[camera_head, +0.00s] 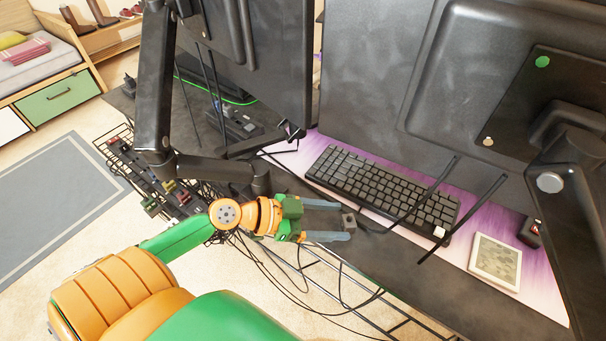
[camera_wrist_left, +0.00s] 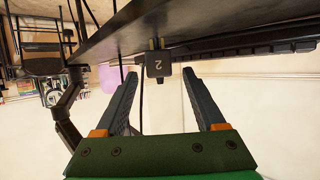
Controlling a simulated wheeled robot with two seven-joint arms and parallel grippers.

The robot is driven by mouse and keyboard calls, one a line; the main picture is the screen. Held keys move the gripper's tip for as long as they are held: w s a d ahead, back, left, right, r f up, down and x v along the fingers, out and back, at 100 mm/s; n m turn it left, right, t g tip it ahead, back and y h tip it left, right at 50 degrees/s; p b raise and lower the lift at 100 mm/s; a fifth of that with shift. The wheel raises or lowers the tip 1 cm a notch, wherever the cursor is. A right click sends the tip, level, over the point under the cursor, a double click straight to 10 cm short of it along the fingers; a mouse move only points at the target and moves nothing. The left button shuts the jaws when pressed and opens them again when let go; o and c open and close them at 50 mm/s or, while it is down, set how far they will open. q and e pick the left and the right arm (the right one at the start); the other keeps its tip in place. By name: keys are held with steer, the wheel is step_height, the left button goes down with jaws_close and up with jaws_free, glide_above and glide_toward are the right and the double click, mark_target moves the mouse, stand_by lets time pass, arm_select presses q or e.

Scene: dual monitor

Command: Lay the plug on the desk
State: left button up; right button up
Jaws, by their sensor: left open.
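The plug (camera_wrist_left: 157,66) is a small dark block marked "2", just beyond my left fingertips in the left wrist view. It also shows in the head view (camera_head: 349,221) at the near edge of the dark desk (camera_head: 433,278). My left gripper (camera_head: 344,221) is open, its two grey-blue fingers pointing at the plug with a gap between them. In the left wrist view the gripper (camera_wrist_left: 160,76) has nothing clamped between its fingers. I cannot tell whether the plug rests fully on the desk. My right gripper is not in view.
A black keyboard (camera_head: 381,186) lies on a purple mat (camera_head: 465,228) behind the plug. Large monitors (camera_head: 375,75) and their arm (camera_head: 152,90) stand close above. Loose cables (camera_head: 262,255) and a wire rack (camera_head: 405,322) hang below the desk edge. A framed tile (camera_head: 495,260) sits at right.

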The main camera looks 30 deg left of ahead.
arm_select(q)
steer(key=v, duration=0.8)
steer(key=shift+b, duration=0.3)
steer(key=shift+s, duration=0.1)
